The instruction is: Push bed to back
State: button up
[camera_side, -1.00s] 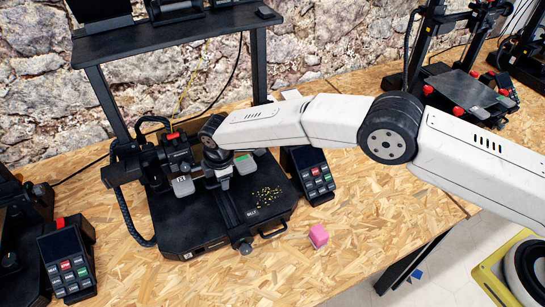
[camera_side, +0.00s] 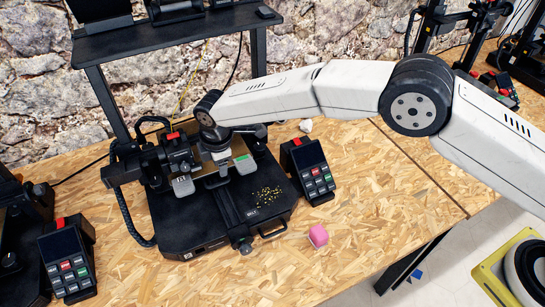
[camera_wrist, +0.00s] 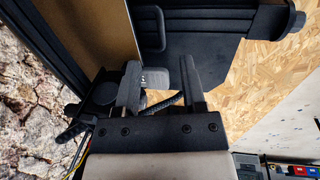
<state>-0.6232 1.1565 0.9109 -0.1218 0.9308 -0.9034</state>
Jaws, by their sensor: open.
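The printer bed is a tan plate (camera_side: 203,172) with grey clips at its front corners, set toward the back of the middle printer's black base (camera_side: 255,213). Part of the plate also shows at upper left in the wrist view (camera_wrist: 100,30). My gripper (camera_side: 216,181) is low at the front edge of the bed, between the two clips.
Yellow specks (camera_side: 265,196) lie on the front of the base. A control panel (camera_side: 309,170) stands close at its right. A pink cube (camera_side: 318,235) sits on the wooden table in front. Another panel (camera_side: 66,261) is at left. The front right of the table is clear.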

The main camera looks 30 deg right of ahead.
jog(key=c, duration=0.5)
jog(key=shift+r, duration=0.25)
grip_shut()
notch_tip(320, 180, up, 5)
notch_tip(320, 180, down, 6)
jog(key=d+n+t+y, duration=0.2)
jog(key=n+t+y, duration=0.2)
jog(key=t+y, duration=0.1)
jog(key=s+d+r+n+t+y, duration=0.4)
jog(key=s+y, duration=0.3)
jog(key=s, duration=0.5)
notch_tip(320, 180, down, 10)
jog(key=d, duration=0.1)
jog(key=shift+f+m, duration=0.25)
jog(key=shift+m, duration=0.05)
